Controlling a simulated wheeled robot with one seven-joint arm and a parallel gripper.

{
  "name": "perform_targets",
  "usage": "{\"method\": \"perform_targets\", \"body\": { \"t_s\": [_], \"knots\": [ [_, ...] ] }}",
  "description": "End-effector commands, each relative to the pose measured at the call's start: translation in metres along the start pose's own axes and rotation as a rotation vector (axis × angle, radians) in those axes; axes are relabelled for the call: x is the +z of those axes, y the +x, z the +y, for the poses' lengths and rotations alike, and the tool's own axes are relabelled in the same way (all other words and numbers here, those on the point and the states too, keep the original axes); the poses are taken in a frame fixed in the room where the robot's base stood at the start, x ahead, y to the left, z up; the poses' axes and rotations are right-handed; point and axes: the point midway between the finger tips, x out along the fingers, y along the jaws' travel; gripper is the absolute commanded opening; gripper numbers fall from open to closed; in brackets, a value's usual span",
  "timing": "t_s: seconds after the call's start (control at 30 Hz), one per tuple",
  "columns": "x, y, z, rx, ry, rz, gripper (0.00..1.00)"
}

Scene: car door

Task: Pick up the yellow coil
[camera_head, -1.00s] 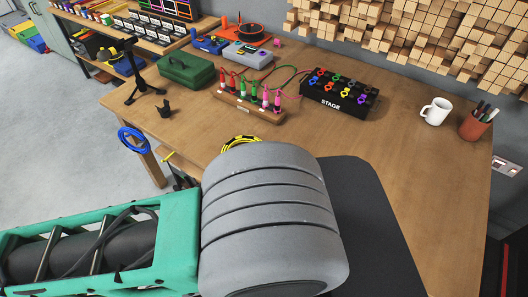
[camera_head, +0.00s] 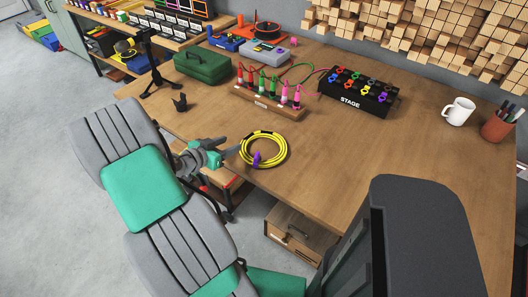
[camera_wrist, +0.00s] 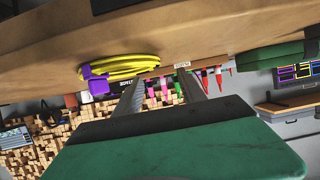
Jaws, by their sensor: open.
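The yellow coil (camera_head: 284,151) lies flat on the wooden table near its front left edge, with black bands and a purple piece (camera_head: 256,158) on its near side. My gripper (camera_head: 237,151) is at the table edge just left of the coil, fingers pointing toward it. In the wrist view, which looks upside down, the coil (camera_wrist: 130,72) is seen edge-on with the purple piece at its left. My two fingers (camera_wrist: 162,86) are apart with nothing seen held between them. Whether a finger touches the coil cannot be told.
A wooden rack with coloured plugs (camera_head: 270,103) stands behind the coil, with the black STAGE box (camera_head: 357,95) to its right. A green case (camera_head: 202,66) and a small black stand (camera_head: 180,103) are farther left. The table right of the coil is bare.

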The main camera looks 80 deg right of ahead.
Motion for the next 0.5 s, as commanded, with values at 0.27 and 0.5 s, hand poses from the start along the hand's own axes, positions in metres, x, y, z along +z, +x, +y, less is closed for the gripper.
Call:
{"method": "perform_targets", "body": {
  "t_s": [0.27, 0.5],
  "knots": [
    [-0.005, 0.04, 0.01, 0.015, 0.018, 0.03, 0.48],
    [-0.003, 0.079, 0.013, 0.013, 0.018, 0.029, 0.48]
  ]
}}
